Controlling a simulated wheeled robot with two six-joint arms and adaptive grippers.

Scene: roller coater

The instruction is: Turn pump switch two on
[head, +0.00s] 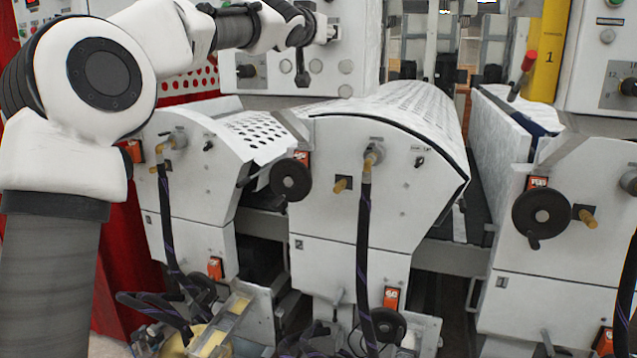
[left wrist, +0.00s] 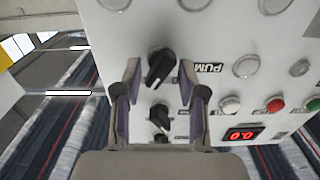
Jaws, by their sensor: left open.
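A white control panel (left wrist: 215,25) faces me in the left wrist view. A black rotary switch (left wrist: 160,66) stands on it beside a label whose visible part reads "PUM". A second black switch (left wrist: 160,117) sits below it. I cannot read which number either switch carries. My left gripper (left wrist: 160,72) is open, with one finger on each side of the upper switch; I cannot tell whether they touch it. In the head view my left gripper (head: 303,72) is in front of the panel (head: 274,85) at the top. My right gripper is not in view.
White (left wrist: 229,104), red (left wrist: 275,104) and green buttons and a red display (left wrist: 244,134) lie right of the switches. In the head view, roller coater units (head: 345,200) with hoses and handwheels (head: 291,180) stand below the panel. A yellow post (head: 546,50) stands right.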

